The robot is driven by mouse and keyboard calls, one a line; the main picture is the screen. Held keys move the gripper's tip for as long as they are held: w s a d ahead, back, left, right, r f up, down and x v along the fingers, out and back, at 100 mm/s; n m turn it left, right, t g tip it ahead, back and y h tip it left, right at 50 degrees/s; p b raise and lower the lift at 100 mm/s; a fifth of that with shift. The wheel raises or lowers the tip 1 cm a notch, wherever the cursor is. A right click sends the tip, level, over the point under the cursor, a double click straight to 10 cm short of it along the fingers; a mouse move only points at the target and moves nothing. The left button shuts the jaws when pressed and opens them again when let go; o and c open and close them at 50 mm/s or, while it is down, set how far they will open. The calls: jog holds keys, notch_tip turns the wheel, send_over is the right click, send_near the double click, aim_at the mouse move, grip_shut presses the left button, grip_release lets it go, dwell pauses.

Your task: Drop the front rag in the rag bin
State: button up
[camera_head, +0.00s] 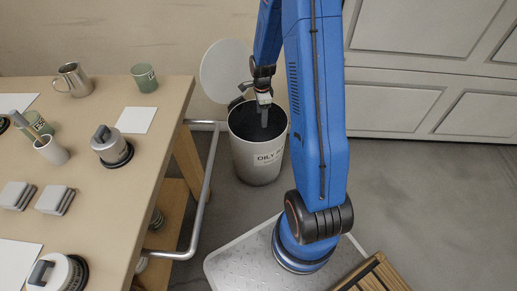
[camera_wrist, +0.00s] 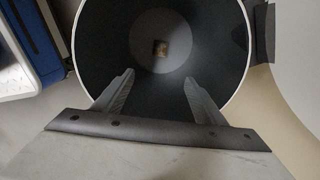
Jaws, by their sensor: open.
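The rag bin (camera_head: 258,161) is a pale round bin marked "OILY", standing on the floor right of the bench with its round lid (camera_head: 223,70) raised. My gripper (camera_head: 264,116) is over the bin's mouth. In the wrist view my gripper (camera_wrist: 157,80) is open with nothing between its fingers, and the bin's dark inside (camera_wrist: 110,45) lies below. No rag is clearly identifiable on the bench.
The wooden bench (camera_head: 120,185) at left holds a metal jug (camera_head: 73,80), a green cup (camera_head: 144,77), round lidded pots (camera_head: 112,148), grey blocks (camera_head: 54,199) and white sheets. A metal rail (camera_head: 206,185) runs along its right edge. Floor at right is clear.

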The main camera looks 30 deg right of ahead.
notch_tip(320, 180, up, 17)
jog(key=shift+r, duration=0.2)
dwell(0.5)
dwell(0.3)
